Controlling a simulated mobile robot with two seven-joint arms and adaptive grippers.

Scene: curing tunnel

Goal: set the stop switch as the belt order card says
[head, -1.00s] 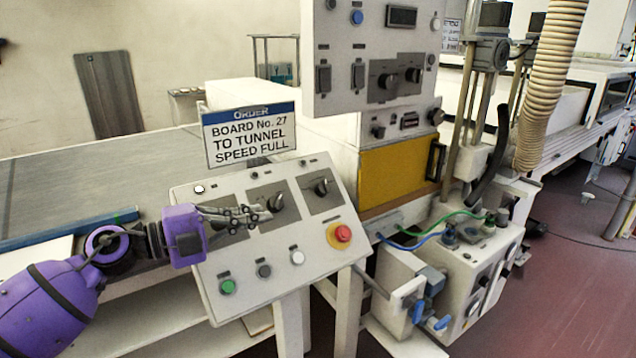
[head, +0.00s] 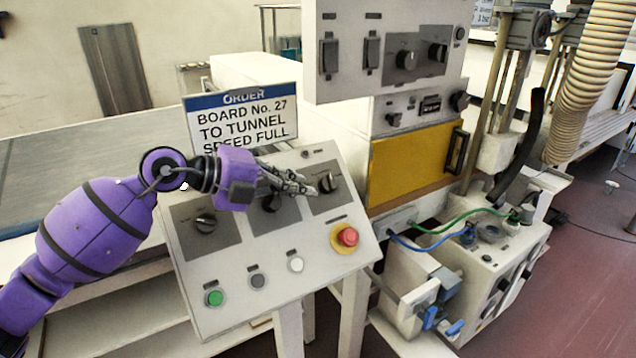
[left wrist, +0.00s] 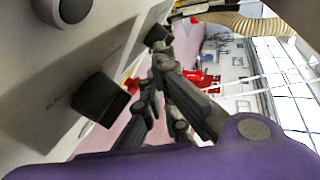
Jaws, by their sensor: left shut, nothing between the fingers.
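The order card (head: 240,119) has a blue header and reads "BOARD No. 27 TO TUNNEL SPEED FULL"; my arm and gripper overlap just below it. The sloped grey control panel (head: 325,220) carries a row of black rotary knobs: a left knob (head: 204,224), a middle knob (head: 270,203) partly covered by my gripper, and a right knob (head: 328,183). My left gripper (head: 312,191) is shut and empty, its fingertips close to the right knob; contact cannot be told. In the left wrist view the fingers (left wrist: 160,58) point past dark knobs (left wrist: 100,98). The right gripper is not in view.
The panel's lower row has a green button (head: 214,298), a grey one (head: 257,281) and a white one (head: 296,265). A red mushroom button (head: 347,236) on a yellow ring sits at right. An upright switch box (head: 385,85) stands above.

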